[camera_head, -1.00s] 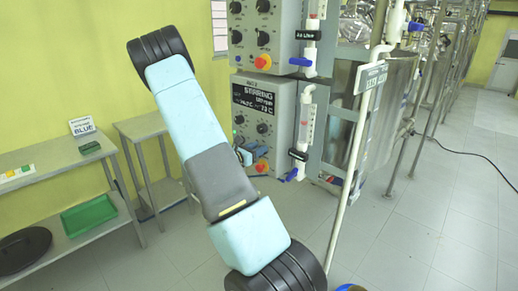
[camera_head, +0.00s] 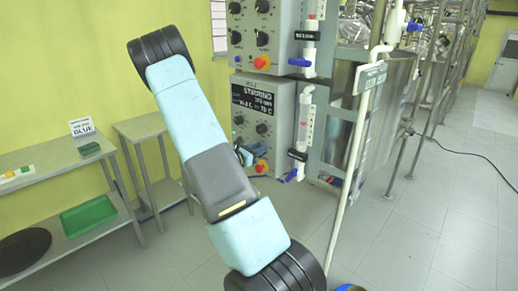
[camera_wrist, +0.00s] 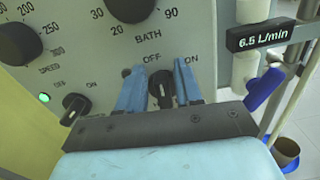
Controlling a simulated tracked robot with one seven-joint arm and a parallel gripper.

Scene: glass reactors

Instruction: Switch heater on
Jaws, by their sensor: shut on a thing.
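The heater panel (camera_wrist: 215,25) fills the wrist view, with the label BATH above a black rotary switch (camera_wrist: 166,92) marked OFF and ON. My gripper (camera_wrist: 159,72) has its blue fingers on either side of this switch, shut on it. The switch's white mark points roughly upward, near OFF; its exact setting is hard to tell. In the head view my gripper (camera_head: 244,156) is at the lower part of the grey control box (camera_head: 282,100), and the switch is hidden there. A dark display on the box reads STIRRING, with small figures below.
Left of the switch is a speed switch (camera_wrist: 74,107) with a lit green lamp (camera_wrist: 44,98). A red emergency button (camera_head: 261,166) is close to my gripper. A flow meter (camera_head: 305,125) with a blue valve and a white pipe (camera_head: 350,165) stand to the right.

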